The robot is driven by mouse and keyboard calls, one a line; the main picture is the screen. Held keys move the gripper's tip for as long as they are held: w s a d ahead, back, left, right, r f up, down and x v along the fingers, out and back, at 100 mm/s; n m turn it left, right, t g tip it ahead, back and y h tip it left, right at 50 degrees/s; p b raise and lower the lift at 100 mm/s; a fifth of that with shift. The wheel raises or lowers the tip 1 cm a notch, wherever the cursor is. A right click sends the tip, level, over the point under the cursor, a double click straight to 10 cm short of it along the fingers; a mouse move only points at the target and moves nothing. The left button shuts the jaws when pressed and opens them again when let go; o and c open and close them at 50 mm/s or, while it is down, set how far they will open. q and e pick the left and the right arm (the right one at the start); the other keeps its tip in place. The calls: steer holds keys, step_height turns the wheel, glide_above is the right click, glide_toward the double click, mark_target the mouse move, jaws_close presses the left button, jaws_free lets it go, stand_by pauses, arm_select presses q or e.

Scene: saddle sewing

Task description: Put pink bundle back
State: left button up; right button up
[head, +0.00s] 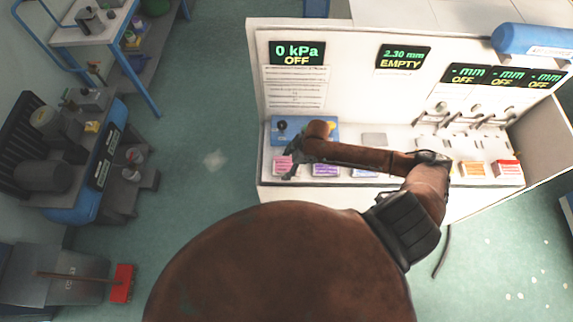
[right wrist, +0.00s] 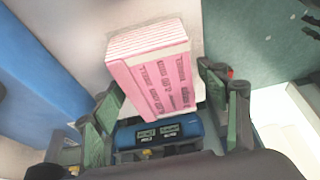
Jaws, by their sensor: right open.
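The pink bundle (head: 281,163) sits at the left end of the row of bundles on the white bench ledge. In the right wrist view, the pink bundle (right wrist: 155,68) is a block with white layered edges and dark pink print. My right gripper (head: 291,169) is at the bundle. In the right wrist view, the green fingers of my right gripper (right wrist: 165,97) are spread, with the bundle's near end between or just beyond them. I cannot tell whether they touch it. My left gripper is not in view.
The white bench (head: 345,50) has displays reading 0 kPa OFF and EMPTY. A purple bundle (head: 326,170) lies right of the pink one, with orange (head: 473,169) and red (head: 507,169) bundles farther right. A blue panel (head: 283,138) stands behind.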

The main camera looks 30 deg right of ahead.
steer(key=shift+r, duration=0.1)
steer(key=v, duration=1.2)
steer(key=shift+b, duration=0.4)
steer(key=shift+a, duration=0.15)
